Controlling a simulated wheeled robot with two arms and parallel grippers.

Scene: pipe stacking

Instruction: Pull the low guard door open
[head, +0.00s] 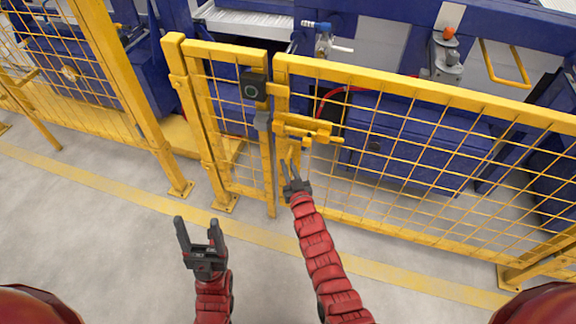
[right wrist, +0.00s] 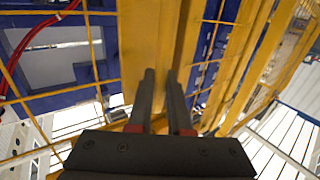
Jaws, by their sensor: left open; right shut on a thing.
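The low guard door (head: 420,95) is a yellow mesh panel with a thick frame, right of a narrower yellow mesh panel (head: 225,55). A yellow latch (head: 305,130) sits on the door's left upright, and the two panels stand side by side at a narrow gap. My right gripper (head: 289,168) is shut on a yellow upright part just below the latch. In the right wrist view, the fingers (right wrist: 161,75) close against this yellow part; the exact grip is partly hidden. My left gripper (head: 197,222) is open and empty over the floor, left of the right arm.
A black switch box (head: 254,86) is on the narrow panel's top right. Blue machinery (head: 405,135) stands behind the fence. A taller yellow mesh fence (head: 70,70) stands at left. The grey floor (head: 120,235) in front is clear, with a yellow line (head: 245,233).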

